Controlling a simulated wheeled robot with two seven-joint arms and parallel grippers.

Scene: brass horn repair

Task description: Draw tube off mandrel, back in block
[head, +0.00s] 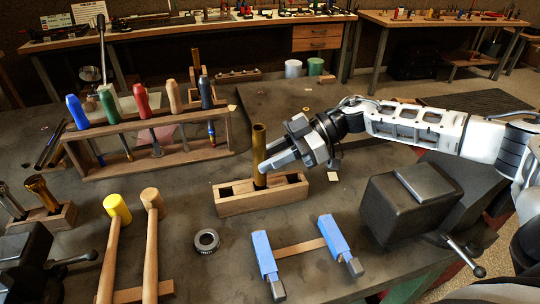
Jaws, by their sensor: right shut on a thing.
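An upright brass tube (259,140) stands at a wooden block (255,204) in the middle of the bench. Its lower end meets the top of the block between dark openings; I cannot tell how deep it sits. My right gripper (264,165) comes in from the right and is shut on the brass tube just above the block. The fingers cover part of the tube. I cannot tell if a mandrel is inside it. Another small wooden block (52,220) at the far left holds a brass tube (41,190) and steel rods (10,203). My left gripper is out of view.
A tool rack (165,160) with coloured handles stands behind left. Two mallets (118,210) (151,205), a metal ring (206,241) and blue-padded jaws (264,255) lie in front. A dark vise (410,205) stands at right, under my arm.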

